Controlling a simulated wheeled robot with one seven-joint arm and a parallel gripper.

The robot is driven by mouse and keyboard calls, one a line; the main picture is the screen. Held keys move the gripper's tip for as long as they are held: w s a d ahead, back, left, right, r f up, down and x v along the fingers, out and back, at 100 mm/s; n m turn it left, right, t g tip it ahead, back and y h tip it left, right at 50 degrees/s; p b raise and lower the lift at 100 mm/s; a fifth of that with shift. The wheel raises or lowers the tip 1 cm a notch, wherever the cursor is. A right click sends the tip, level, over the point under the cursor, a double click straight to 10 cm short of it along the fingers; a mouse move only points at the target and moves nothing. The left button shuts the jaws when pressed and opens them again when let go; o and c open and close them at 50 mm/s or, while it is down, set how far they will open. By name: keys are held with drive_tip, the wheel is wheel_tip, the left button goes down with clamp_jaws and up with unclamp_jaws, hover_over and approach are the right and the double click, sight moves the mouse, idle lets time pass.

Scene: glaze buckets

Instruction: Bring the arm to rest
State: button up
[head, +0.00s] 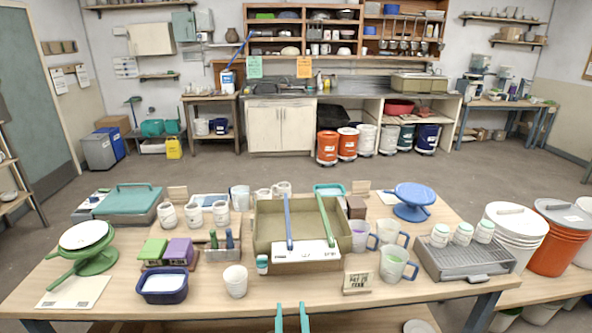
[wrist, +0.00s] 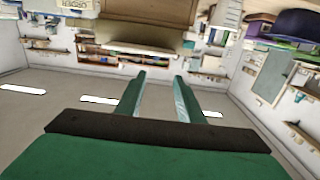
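My gripper (head: 292,318) shows at the bottom middle of the head view, in front of the table's near edge. Its two teal fingers stand apart with nothing between them. In the wrist view my gripper (wrist: 160,82) also shows both fingers parted and empty, with an upside-down view of the room beyond. The rest of my arm is out of the head view.
The wooden table (head: 215,308) lies just beyond my gripper. An olive tray (head: 262,244), a dark blue basin (head: 163,287), a white cup (head: 235,281), a small sign (head: 358,282) and a grey rack (head: 465,263) stand on it. Buckets (head: 516,235) stand at the right.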

drive_tip(key=s+f+g, duration=0.1)
drive_tip(key=s+f, duration=0.4)
drive_tip(key=s, duration=0.4)
drive_tip(key=s+d+f+m+h, duration=0.1)
drive_tip(key=s+f, duration=0.3)
drive_tip(key=s, duration=0.5)
drive_tip(key=s+f+g, duration=0.1)
drive_tip(key=s+f, duration=0.4)
drive_tip(key=s, duration=0.5)
drive_tip(key=s+r, duration=0.1)
drive_tip(key=s, duration=0.9)
drive_tip(key=shift+s+r, duration=0.25)
drive_tip(key=shift+s, duration=0.05)
drive_tip(key=shift+d, duration=0.1)
